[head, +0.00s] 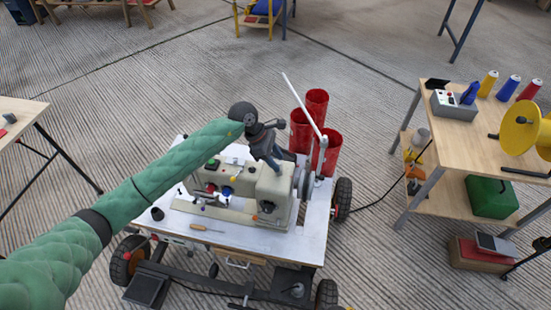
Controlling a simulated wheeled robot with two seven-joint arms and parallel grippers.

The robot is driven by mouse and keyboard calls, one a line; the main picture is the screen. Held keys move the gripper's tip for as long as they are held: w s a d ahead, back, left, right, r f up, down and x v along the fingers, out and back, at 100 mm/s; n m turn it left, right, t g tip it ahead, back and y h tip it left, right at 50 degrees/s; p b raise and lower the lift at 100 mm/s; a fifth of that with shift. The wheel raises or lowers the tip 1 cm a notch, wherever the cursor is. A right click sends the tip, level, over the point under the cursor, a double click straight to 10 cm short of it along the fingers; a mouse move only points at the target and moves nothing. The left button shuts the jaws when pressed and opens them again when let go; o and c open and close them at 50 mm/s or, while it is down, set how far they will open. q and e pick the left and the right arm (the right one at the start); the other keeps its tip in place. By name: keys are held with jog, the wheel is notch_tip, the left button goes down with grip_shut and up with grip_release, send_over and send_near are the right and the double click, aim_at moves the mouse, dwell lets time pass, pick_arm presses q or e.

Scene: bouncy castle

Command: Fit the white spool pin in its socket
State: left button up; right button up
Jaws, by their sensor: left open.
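My left arm comes in from the left, and its dark gripper (273,143) is over the right part of a beige sewing machine (235,183). The gripper is open, and I see nothing between its fingers. It covers part of the machine top. A long thin white rod (302,103) slants just right of the gripper, above a grey upright at the machine's right end. I cannot tell whether this rod is the spool pin. I cannot make out the socket. My right gripper is not in view.
The machine stands on a white-topped wheeled cart (310,236), with an orange-handled tool (207,228) at its front. Red cylinders (317,104) stand behind. A wooden bench (470,140) at right holds spools, a yellow reel (518,127) and a control box (454,106).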

pick_arm(q)
jog(key=v, duration=0.7)
jog(key=shift+a+r+p, duration=0.2)
jog(key=shift+r+p, duration=0.1)
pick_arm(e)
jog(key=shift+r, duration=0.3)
